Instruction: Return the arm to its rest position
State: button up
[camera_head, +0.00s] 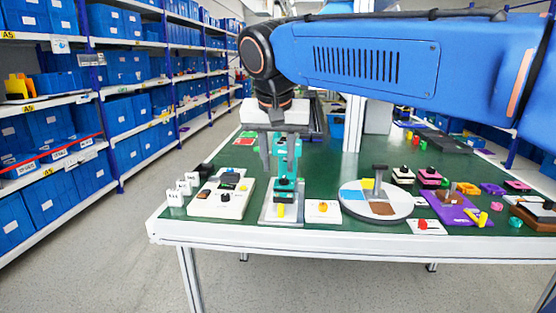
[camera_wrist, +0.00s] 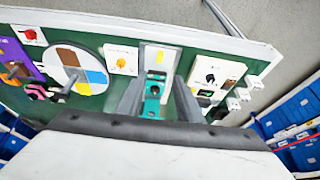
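My arm reaches in from the right of the head view, and my gripper (camera_head: 279,160) points down over the front of the table. In the wrist view its two fingers are spread, with a teal device (camera_wrist: 154,95) seen between them and gaps on both sides. The teal device (camera_head: 286,165) stands upright on a light base plate; whether a finger touches it I cannot tell. A white box with an orange knob (camera_head: 323,208) is just right of it, also in the wrist view (camera_wrist: 121,62). A white panel with a black knob (camera_head: 222,197) is to its left.
The green table (camera_head: 330,165) has a white front edge. A round disc with coloured sectors (camera_head: 376,203) and a purple board (camera_head: 452,209) stand to the right. Several small white switches (camera_head: 184,186) stand at the left edge. Shelves of blue bins (camera_head: 60,130) line the left, across open floor.

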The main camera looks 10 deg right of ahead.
jog(key=s+d+f+n, duration=0.1)
jog(key=s+d+f, duration=0.4)
jog(key=f, duration=0.3)
jog(key=s+d+f+n+y, duration=0.1)
jog(key=s+d+f, duration=0.4)
jog(key=s+f, duration=0.3)
jog(key=s+d+f+n, duration=0.1)
jog(key=s+d+f, duration=0.3)
jog(key=s+f, duration=0.3)
jog(key=shift+s+d+f+n+t, duration=0.2)
jog(key=shift+d+f+n+t, duration=0.15)
jog(key=shift+f, duration=0.45)
